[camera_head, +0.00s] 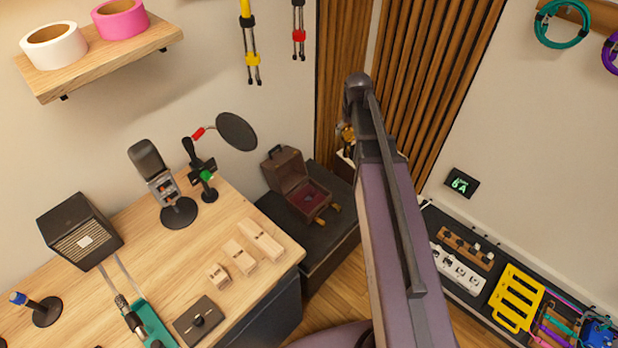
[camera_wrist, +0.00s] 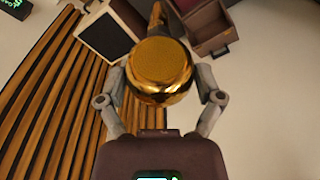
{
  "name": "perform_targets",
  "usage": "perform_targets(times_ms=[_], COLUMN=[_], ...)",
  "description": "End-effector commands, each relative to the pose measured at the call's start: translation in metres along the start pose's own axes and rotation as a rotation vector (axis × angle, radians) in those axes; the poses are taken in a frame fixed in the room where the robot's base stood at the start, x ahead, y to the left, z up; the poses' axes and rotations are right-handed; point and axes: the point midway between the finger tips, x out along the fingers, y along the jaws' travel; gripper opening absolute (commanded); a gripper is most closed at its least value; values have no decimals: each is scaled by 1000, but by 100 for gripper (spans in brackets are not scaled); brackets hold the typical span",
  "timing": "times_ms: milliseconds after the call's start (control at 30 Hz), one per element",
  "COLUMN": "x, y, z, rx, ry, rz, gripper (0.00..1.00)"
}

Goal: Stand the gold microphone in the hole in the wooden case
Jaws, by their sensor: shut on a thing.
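My gripper (camera_wrist: 161,88) is shut on the gold microphone (camera_wrist: 162,62), with one finger on each side of its rounded gold head. In the head view my arm hides most of the gripper, and only a bit of the gold microphone (camera_head: 347,134) shows beside it. The wooden case (camera_head: 287,169) stands open on a dark cabinet, left of my arm, with a dark red inside. The case also shows at the top of the wrist view (camera_wrist: 213,44), beyond the microphone and apart from it. The hole is too small to make out clearly.
A dark panel with a pale edge (camera_wrist: 104,42) is close to the left finger in the wrist view. The wooden desk (camera_head: 262,268) at left holds a microphone on a stand (camera_head: 160,183), a pop filter (camera_head: 236,132) and small wooden blocks (camera_head: 240,257). Slatted wall panels stand behind my arm.

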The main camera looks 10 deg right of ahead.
Motion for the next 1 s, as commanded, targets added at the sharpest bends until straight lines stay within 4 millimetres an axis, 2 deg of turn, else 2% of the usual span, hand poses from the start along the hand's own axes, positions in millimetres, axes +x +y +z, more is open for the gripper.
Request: perform_targets(times_ms=[267,1000], x=[28,131], y=[-5,-30], z=[-4,-24], rx=[-24,-139], ry=[0,0], rz=[-4,-21], gripper=[24,24])
